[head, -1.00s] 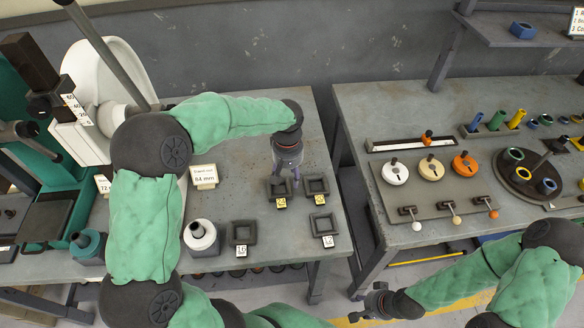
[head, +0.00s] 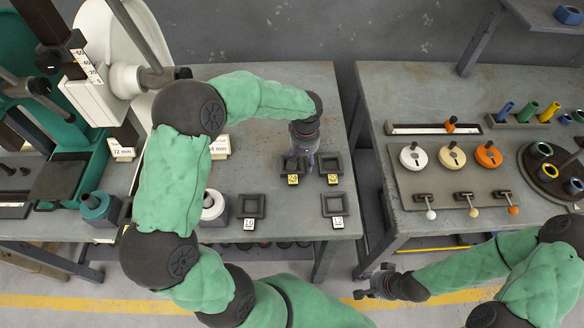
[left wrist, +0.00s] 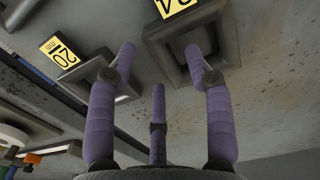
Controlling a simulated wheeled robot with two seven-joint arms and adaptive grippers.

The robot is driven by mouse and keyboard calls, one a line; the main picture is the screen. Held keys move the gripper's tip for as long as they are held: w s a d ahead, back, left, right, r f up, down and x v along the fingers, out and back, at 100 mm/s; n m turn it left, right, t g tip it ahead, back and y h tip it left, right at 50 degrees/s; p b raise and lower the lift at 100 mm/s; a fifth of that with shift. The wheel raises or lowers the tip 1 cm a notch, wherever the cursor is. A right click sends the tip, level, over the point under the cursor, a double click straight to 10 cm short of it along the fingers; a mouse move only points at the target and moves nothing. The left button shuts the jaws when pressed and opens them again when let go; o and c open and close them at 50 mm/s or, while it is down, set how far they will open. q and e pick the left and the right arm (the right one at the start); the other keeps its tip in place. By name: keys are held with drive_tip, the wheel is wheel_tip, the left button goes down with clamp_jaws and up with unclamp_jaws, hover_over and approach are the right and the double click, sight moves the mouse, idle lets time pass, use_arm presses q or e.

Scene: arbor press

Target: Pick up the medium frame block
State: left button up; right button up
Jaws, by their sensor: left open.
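Several dark square frame blocks with number tags lie on the left table; which is the medium one I cannot tell. My left gripper (head: 304,160) is open just above the back-left frame block (head: 285,168), partly hiding it. In the left wrist view my left gripper (left wrist: 160,60) spreads its fingers by a frame block (left wrist: 229,35) tagged 24, with one tip over its opening; contact is unclear. A block (left wrist: 126,97) tagged 20 lies beside it, partly behind a finger. My right gripper (head: 366,288) is low, away from the blocks, its fingers unclear.
Other frame blocks stand back right (head: 341,166), front left (head: 241,207) and front right (head: 344,206). A gap separates the right table (head: 385,80).

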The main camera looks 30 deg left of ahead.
sight(295, 173)
use_arm(q)
wheel_tip(295, 173, down, 2)
drive_tip(key=shift+f, duration=0.1)
clamp_jaws()
drive_tip(key=shift+r, duration=0.2)
drive_tip(key=shift+w+r, duration=0.1)
drive_tip(key=shift+r, duration=0.5)
drive_tip(key=s+r, duration=0.1)
drive_tip(key=r, duration=0.1)
drive_tip(key=s+r+p, duration=0.1)
drive_tip(key=s+r, duration=0.1)
drive_tip(key=s+r+p, duration=0.1)
drive_tip(key=r, duration=0.2)
drive_tip(key=shift+s+a+r, duration=0.1)
drive_tip(key=shift+s+a, duration=0.05)
drive_tip(key=shift+a, duration=0.2)
drive_tip(key=s+a+r+p, duration=0.1)
drive_tip(key=s+r, duration=0.3)
drive_tip(key=s, duration=0.5)
drive_tip(key=shift+s+r+p, duration=0.2)
drive_tip(key=shift+s+p, duration=0.15)
drive_tip(key=shift+a, duration=0.1)
